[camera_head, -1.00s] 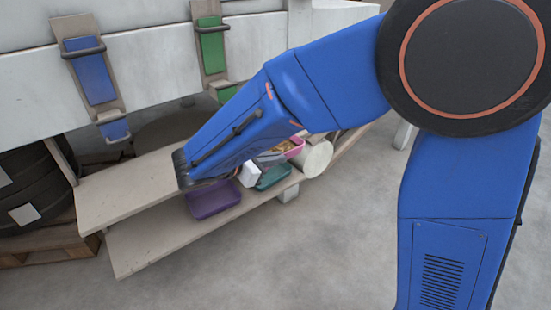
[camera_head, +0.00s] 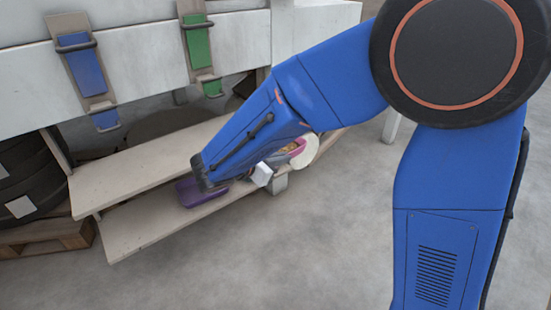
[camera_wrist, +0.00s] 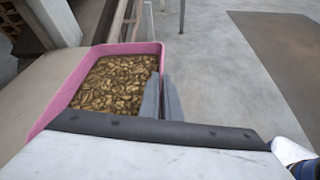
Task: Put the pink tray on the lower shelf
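The pink tray (camera_wrist: 100,52) fills the middle left of the wrist view, full of brown chip-like pieces. My gripper (camera_wrist: 162,98) has its two grey fingers close together on the tray's right rim, one on each side of the wall. In the head view a bit of the pink tray (camera_head: 299,156) shows past my blue arm, which hides the rest and the gripper. I cannot tell whether the tray touches the surface below. The lower shelf (camera_head: 135,226) is a pale board under the upper shelf (camera_head: 135,172).
A purple tray (camera_head: 197,197) sits on the lower shelf, partly behind my arm. The lower shelf's left part is bare. A white cylinder (camera_head: 310,147) is near the pink tray. Dark tyre-like rolls (camera_head: 22,180) on a wooden pallet (camera_head: 45,236) stand left. Open floor lies in front.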

